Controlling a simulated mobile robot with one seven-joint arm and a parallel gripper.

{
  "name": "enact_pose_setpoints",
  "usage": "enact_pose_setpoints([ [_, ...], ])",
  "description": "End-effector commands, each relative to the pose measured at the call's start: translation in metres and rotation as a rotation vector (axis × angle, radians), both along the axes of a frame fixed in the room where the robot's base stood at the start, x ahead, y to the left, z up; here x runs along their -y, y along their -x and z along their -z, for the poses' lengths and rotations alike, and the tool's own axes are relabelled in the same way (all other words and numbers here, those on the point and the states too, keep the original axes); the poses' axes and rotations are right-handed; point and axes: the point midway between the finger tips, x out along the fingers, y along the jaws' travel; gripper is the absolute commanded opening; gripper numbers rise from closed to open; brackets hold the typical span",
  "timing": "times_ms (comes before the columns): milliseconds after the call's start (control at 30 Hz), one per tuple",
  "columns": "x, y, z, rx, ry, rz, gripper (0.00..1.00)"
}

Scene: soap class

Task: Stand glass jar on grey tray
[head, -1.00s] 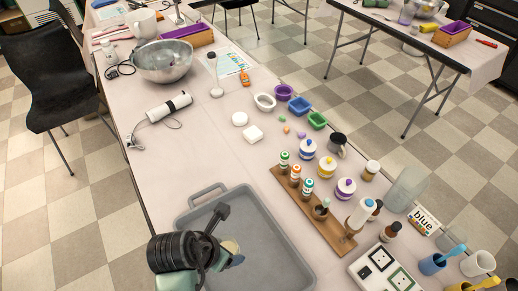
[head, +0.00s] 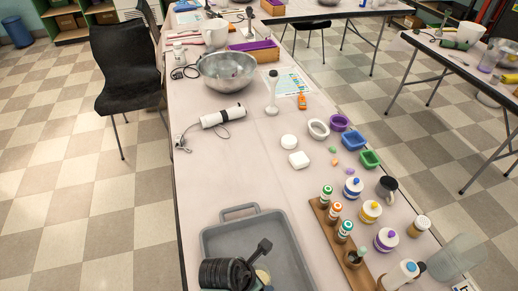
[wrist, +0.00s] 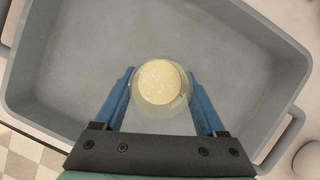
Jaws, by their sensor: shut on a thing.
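The glass jar (wrist: 160,84) shows from above in the wrist view as a clear round rim around a pale yellow, speckled top or content. My gripper (wrist: 160,74) is shut on it, with one blue finger on each side. The grey tray (wrist: 290,50) lies below, and its floor and walls surround the jar in this view. In the head view the grey tray (head: 283,221) is at the bottom, and the jar (head: 263,275) is a small pale patch beside my dark wrist. I cannot tell whether the jar's base touches the tray floor.
A wooden rack (head: 328,221) with several small bottles stands right of the tray. Lidded pots (head: 371,211), a translucent vessel (head: 456,256) and coloured moulds (head: 354,141) are further right. A white cylinder (head: 222,117) and metal bowl (head: 228,70) lie beyond.

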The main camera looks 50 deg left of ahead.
Motion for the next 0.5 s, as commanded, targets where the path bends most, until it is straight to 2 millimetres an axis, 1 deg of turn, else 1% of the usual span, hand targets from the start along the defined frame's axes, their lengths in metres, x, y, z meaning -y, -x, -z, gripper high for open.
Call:
enact_pose_setpoints([
  [67,-0.0005,-0.0008,0.0031,0.003,-0.002,0.0,0.05],
  [367,-0.0005,-0.0007,0.0046,0.002,-0.001,0.001,0.05],
  [400,-0.0003,-0.0003,0.0057,0.001,0.0,0.001,0.75],
  [467,-0.0003,-0.0004,0.0054,0.001,-0.001,0.001,0.85],
  [500,-0.0003,-0.0003,0.0053,0.001,-0.001,0.001,0.93],
])
